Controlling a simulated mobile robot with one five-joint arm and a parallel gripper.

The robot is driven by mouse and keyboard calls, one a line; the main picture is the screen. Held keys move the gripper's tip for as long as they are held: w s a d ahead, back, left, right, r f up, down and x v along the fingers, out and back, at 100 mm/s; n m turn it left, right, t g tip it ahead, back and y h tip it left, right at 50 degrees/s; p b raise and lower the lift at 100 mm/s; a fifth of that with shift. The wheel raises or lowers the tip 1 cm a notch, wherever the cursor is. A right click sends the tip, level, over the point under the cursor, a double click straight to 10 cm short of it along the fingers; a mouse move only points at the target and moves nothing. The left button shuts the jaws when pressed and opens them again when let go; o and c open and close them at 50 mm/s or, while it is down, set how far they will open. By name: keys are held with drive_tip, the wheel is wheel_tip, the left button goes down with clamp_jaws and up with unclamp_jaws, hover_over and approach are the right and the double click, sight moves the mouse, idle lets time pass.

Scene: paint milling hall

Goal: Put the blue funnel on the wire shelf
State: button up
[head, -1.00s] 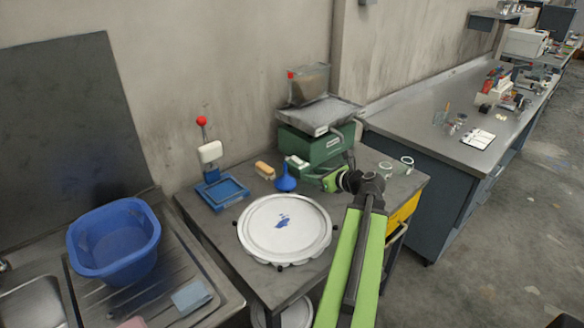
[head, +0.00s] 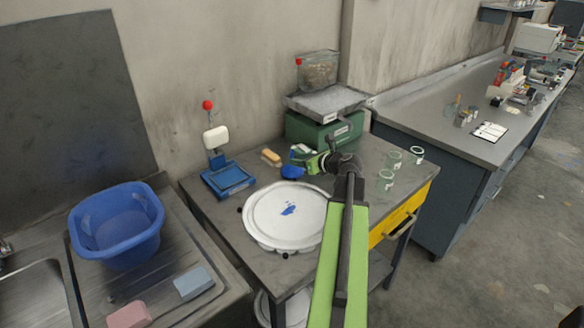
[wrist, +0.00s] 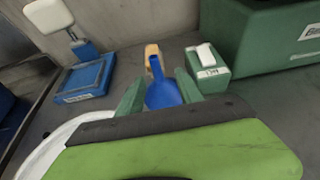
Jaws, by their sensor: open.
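The blue funnel (head: 292,173) is on the grey bench behind the white round lid, partly hidden by my gripper in the head view. In the wrist view, the funnel (wrist: 163,94) has its wide end toward me and its spout pointing up and away. My gripper (head: 299,158) is open at the funnel. Its two green fingers (wrist: 159,88) are on either side of the funnel in the wrist view; I cannot tell whether they touch it. I cannot make out a wire shelf in either view.
A wooden brush (head: 270,157) lies behind the funnel. A green balance (head: 325,130) stands at the back right, a blue stand (head: 228,178) at left. The white lid (head: 285,215) is in front. Glass jars (head: 386,180) stand at right. A blue basin (head: 116,225) is left.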

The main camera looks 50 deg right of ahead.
drive_tip(key=b+x, duration=0.2)
drive_tip(key=x, duration=0.3)
drive_tip(key=shift+a+f, duration=0.15)
drive_tip(key=shift+f, duration=0.1)
clamp_jaws()
